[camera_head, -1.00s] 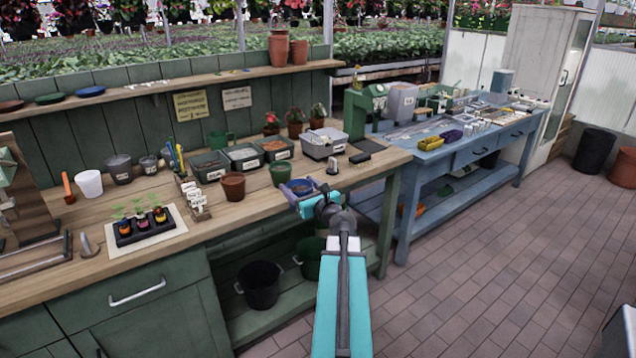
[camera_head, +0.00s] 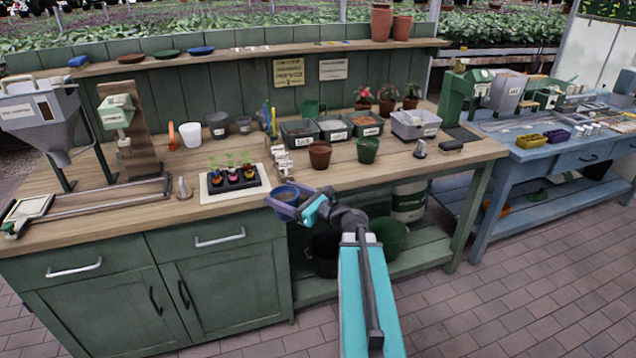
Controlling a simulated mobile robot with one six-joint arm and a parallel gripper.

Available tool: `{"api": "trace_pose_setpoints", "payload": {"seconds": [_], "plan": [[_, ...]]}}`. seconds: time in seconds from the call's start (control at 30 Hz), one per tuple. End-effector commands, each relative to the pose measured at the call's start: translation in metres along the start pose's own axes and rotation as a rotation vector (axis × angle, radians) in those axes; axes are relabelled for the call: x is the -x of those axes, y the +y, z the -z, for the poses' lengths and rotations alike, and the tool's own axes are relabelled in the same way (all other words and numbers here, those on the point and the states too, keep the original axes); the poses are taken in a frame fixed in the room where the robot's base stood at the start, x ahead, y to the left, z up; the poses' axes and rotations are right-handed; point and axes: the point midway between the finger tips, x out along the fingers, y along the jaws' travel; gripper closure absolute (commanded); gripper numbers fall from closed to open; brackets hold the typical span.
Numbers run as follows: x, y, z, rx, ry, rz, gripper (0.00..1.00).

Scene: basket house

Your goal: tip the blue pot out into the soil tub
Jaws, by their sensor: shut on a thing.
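My gripper (camera_head: 288,210), with purple fingers, is shut on the blue pot (camera_head: 286,191). It holds the pot roughly upright at the bench's front edge, right of the seedling tray. The pot's inside looks dark; I cannot tell how full it is. Three labelled tubs stand in a row further back on the bench: a left tub (camera_head: 300,141) with dark contents, a middle tub (camera_head: 334,138) with pale grey contents and a right tub (camera_head: 367,133) with reddish-brown contents. Their labels are too small to read, so I cannot tell which is the soil tub.
A brown pot (camera_head: 320,154) and a green pot (camera_head: 368,150) stand in front of the tubs. White label markers (camera_head: 283,162) stand to their left, near the seedling tray (camera_head: 235,180). A grey bin (camera_head: 416,128) is right of the tubs.

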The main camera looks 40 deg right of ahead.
Motion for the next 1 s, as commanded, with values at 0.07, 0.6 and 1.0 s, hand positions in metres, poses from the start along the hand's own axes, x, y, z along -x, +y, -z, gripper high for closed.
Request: {"api": "trace_pose_setpoints", "payload": {"seconds": [0.07, 0.6, 1.0], "plan": [[-0.014, 0.030, 0.004, 0.000, -0.002, -0.070, 0.55], [-0.058, 0.224, 0.024, 0.002, -0.030, -0.530, 0.55], [-0.058, 0.268, 0.028, -0.001, -0.040, -0.639, 0.55]]}}
